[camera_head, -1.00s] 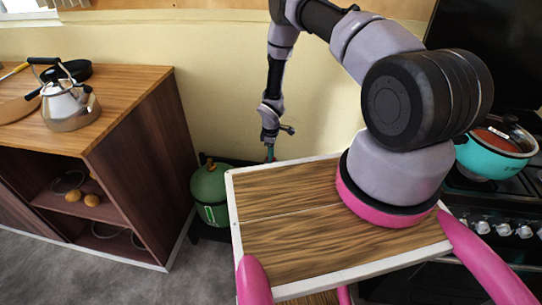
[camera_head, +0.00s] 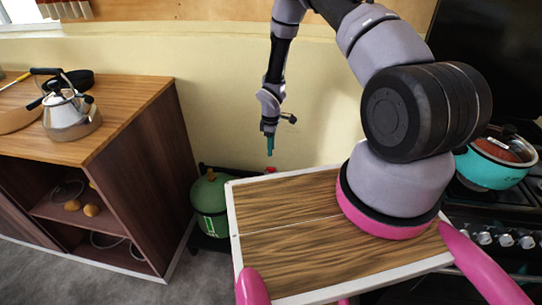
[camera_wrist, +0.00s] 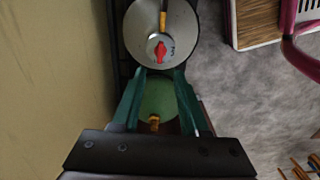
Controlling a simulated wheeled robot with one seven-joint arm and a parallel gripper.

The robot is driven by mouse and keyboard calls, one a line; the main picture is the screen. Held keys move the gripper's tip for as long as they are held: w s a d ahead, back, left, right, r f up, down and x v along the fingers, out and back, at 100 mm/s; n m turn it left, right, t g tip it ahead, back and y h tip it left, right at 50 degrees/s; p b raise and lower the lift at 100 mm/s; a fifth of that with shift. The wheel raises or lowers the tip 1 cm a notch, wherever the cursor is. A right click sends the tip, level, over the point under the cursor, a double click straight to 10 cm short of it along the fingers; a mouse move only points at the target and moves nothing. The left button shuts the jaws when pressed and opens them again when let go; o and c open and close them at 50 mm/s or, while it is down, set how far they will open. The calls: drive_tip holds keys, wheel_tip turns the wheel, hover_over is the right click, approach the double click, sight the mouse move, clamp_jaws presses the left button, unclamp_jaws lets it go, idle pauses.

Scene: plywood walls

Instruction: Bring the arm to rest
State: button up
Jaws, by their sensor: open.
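My gripper (camera_head: 270,146) hangs down from my arm near the yellow wall, beyond the far edge of my wooden top. In the wrist view my gripper (camera_wrist: 158,75) shows two green fingers spread apart with nothing held between them. Below it is a green gas cylinder (camera_wrist: 158,100), seen between the fingers, with a grey round cylinder (camera_wrist: 180,25) with a red knob beyond. The head view also shows the green cylinder (camera_head: 210,205) on the floor by the wall.
A wooden cabinet (camera_head: 140,150) stands at left with a kettle (camera_head: 70,115) and a dark pan (camera_head: 78,78) on top. A stove (camera_head: 490,215) at right bears a turquoise pot (camera_head: 490,172). Grey floor (camera_head: 190,275) lies open between cabinet and my base. The yellow wall (camera_head: 210,90) is close to my arm.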

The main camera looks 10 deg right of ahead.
drive_tip(key=shift+r, duration=0.4)
drive_tip(key=w+d+r+m+t, duration=0.1)
drive_tip(key=w+d+r+m, duration=0.1)
drive_tip(key=r, duration=0.8)
drive_tip(key=w+d+r+m+t, duration=0.1)
drive_tip(key=r+m, duration=0.1)
drive_tip(key=r, duration=0.9)
drive_tip(key=s+d+r+m+t, duration=0.1)
drive_tip(key=s+r+m, duration=0.1)
drive_tip(key=r, duration=0.7)
drive_tip(key=s+d+r+m, duration=0.2)
drive_tip(key=r, duration=0.7)
drive_tip(key=s+d+r+m+t, duration=0.15)
drive_tip(key=s+r+m, duration=0.35)
drive_tip(key=s+r, duration=0.6)
drive_tip(key=s+r+m+t+y, duration=0.1)
drive_tip(key=s+r+m, duration=0.1)
drive_tip(key=s+r, duration=0.2)
drive_tip(key=s+a+r+m+t+y, duration=0.1)
drive_tip(key=s+r, duration=0.4)
drive_tip(key=s, duration=0.6)
drive_tip(key=shift+a+m+t, duration=0.2)
drive_tip(key=shift+m+t, duration=0.15)
drive_tip(key=shift+m, duration=0.45)
